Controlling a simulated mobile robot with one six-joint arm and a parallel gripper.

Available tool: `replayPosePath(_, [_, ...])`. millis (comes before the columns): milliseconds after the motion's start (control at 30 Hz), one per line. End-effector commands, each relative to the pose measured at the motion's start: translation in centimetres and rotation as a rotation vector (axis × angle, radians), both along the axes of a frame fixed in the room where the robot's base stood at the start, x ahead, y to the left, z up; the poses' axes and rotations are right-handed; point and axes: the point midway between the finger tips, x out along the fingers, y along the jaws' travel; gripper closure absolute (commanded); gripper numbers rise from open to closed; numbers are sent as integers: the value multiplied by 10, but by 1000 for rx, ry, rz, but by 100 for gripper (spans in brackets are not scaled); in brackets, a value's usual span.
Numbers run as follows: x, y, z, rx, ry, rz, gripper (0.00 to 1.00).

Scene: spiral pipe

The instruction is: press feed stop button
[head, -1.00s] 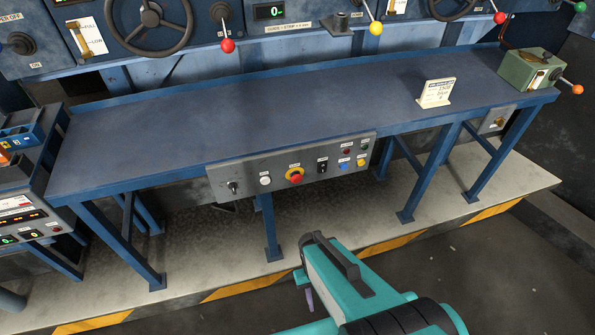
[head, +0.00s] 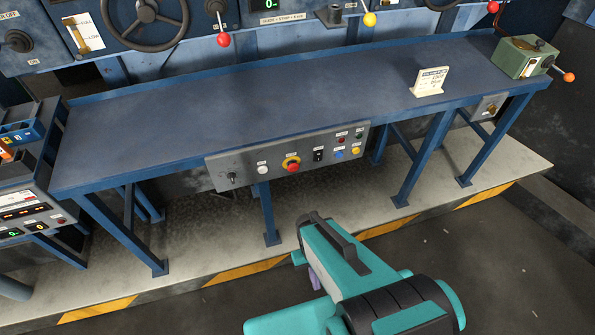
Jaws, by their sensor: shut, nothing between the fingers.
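My gripper (head: 314,279) is at the lower middle, in front of and below the panel. Most of it is hidden by the teal arm end; only a small purplish part shows. It appears shut and empty. It is clearly apart from the button.
The panel also holds a dark knob (head: 231,179), a white button (head: 262,170), a black switch (head: 318,155) and several small coloured buttons or lamps at right. The blue bench (head: 230,110) holds a white sign (head: 430,82) and a green box (head: 525,57). Blue bench legs stand below.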

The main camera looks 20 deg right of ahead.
Motion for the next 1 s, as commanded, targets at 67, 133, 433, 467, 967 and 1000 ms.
replayPosePath(67, [-1, 0, -13, 0, 3, 1, 100])
replayPosePath(133, [-1, 0, -18, 1, 6, 2, 100])
replayPosePath(433, [-2, 0, -22, 2, 10, 4, 100])
replayPosePath(467, [-2, 0, -22, 2, 10, 4, 100])
replayPosePath(967, [-2, 0, -22, 2, 10, 4, 100])
replayPosePath(1000, [-2, 0, -22, 1, 10, 3, 100])
